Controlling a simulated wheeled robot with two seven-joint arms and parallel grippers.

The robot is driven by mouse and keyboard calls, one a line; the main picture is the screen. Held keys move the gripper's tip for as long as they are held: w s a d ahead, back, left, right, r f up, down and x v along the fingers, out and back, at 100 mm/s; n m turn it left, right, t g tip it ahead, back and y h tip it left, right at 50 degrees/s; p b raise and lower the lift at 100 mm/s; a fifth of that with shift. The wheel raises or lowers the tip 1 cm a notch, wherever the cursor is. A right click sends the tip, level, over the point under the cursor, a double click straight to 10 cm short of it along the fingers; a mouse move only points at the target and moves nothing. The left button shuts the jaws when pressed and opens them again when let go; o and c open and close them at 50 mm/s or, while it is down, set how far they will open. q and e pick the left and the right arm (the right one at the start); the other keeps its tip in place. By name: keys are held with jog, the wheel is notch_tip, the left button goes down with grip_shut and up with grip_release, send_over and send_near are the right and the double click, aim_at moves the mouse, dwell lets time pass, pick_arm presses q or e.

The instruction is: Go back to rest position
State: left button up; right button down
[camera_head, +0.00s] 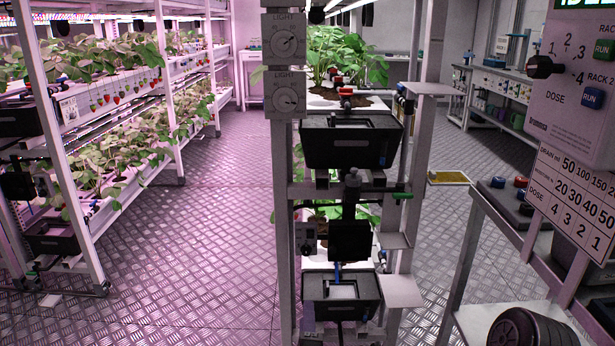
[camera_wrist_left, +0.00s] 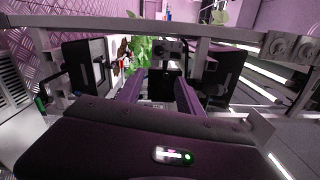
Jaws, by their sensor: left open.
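My left gripper (camera_wrist_left: 158,92) shows in the left wrist view, with its two fingers apart and nothing between them. Beyond the fingers are dark box-like parts, pale rails and green leaves of a rack. I cannot make out either gripper in the head view. The middle rack (camera_head: 283,200) stands upright there, with two dials on its post, a black upper tray (camera_head: 350,160), a black lower tray (camera_head: 341,310) and green plants (camera_head: 340,50) behind. My right gripper is in neither view.
Berry racks (camera_head: 50,120) with plants stand at the left. A dosing panel (camera_head: 575,100) and a frame with a shelf (camera_head: 480,315) are at the right. A bench (camera_head: 505,75) is at the back right. The metal floor (camera_head: 210,250) left of the middle rack is clear.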

pick_arm(q)
jog(key=s+a+f+n+g+p, duration=1)
jog(key=s+a+f+p, duration=0.1)
jog(key=s+a+f, duration=0.15)
jog(key=s+d+r+n+g+h+p, duration=0.1)
jog(key=s+r+n+g+p, duration=0.1)
jog(key=s, duration=0.5)
jog(key=s+d+r+n+g+h+p, duration=0.2)
jog(key=s+n+g+p, duration=0.1)
jog(key=s+n+p, duration=0.2)
jog(key=s+d+r+n+g+h+p, duration=0.1)
jog(key=s+d+r+n+g+p, duration=0.1)
jog(key=s, duration=0.7)
jog(key=shift+s+d+r+n+g+h+p, duration=0.2)
jog(key=shift+s+r+n+g+h+p, duration=0.2)
jog(key=shift+n+p, duration=0.6)
